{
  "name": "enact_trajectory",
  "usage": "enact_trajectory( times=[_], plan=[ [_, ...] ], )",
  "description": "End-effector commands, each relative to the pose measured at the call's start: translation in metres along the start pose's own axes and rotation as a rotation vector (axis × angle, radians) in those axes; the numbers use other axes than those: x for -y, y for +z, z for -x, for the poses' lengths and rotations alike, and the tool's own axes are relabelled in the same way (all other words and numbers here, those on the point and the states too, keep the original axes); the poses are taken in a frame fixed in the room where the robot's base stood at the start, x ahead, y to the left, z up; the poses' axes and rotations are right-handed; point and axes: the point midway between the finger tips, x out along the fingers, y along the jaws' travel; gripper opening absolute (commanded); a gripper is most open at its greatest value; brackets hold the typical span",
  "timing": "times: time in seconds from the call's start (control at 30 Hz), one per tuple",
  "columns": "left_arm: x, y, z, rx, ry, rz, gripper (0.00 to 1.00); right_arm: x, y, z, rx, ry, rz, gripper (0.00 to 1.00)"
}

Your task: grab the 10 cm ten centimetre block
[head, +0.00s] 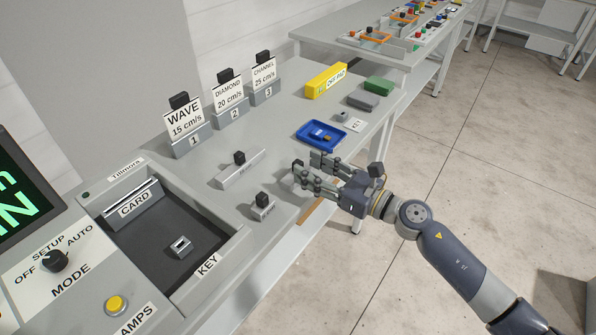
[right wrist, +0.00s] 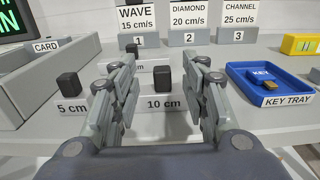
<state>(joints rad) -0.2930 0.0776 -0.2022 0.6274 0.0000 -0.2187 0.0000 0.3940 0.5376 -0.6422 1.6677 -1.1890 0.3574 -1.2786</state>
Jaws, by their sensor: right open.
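The 10 cm block (head: 242,171) is a long, low light-grey bar with a black upright knob, lying on the grey table. In the right wrist view the 10 cm block (right wrist: 162,104) shows between my fingers, with its label facing me and its ends partly hidden by them. My left gripper is not in view.
A blue key tray (head: 308,142) lies beyond my gripper. The WAVE (head: 187,129), DIAMOND (head: 229,98) and CHANNEL (head: 264,82) blocks stand at the back. A recessed card and key panel (head: 213,283) is at left.

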Motion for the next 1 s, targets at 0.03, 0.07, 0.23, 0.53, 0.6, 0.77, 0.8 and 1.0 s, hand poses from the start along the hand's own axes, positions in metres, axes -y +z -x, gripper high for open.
enact_trajectory(
  times=[0.03,0.07,0.23,0.53,0.6,0.77,0.8,1.0],
  plan=[
    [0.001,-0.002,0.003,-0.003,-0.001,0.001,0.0,0.0,0.001,-0.007,0.002,0.001,-0.002,0.42],
    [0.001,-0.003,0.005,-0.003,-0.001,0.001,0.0,0.0,0.001,-0.012,0.002,0.001,-0.003,0.42],
    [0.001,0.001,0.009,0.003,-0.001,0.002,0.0,0.002,-0.001,-0.034,0.003,0.0,-0.002,0.42],
    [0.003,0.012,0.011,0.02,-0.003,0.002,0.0,0.002,-0.004,-0.045,0.0,-0.001,-0.001,0.42],
    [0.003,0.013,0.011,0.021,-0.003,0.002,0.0,0.002,-0.004,-0.045,0.0,-0.001,-0.001,0.42],
    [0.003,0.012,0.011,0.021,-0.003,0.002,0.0,0.002,-0.004,-0.044,0.0,-0.001,-0.001,0.08],
    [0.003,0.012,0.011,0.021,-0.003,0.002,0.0,0.002,-0.004,-0.044,0.0,-0.001,-0.002,0.0],
    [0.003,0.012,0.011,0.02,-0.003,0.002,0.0,0.002,-0.002,-0.045,0.002,-0.001,-0.001,0.0]
  ],
)
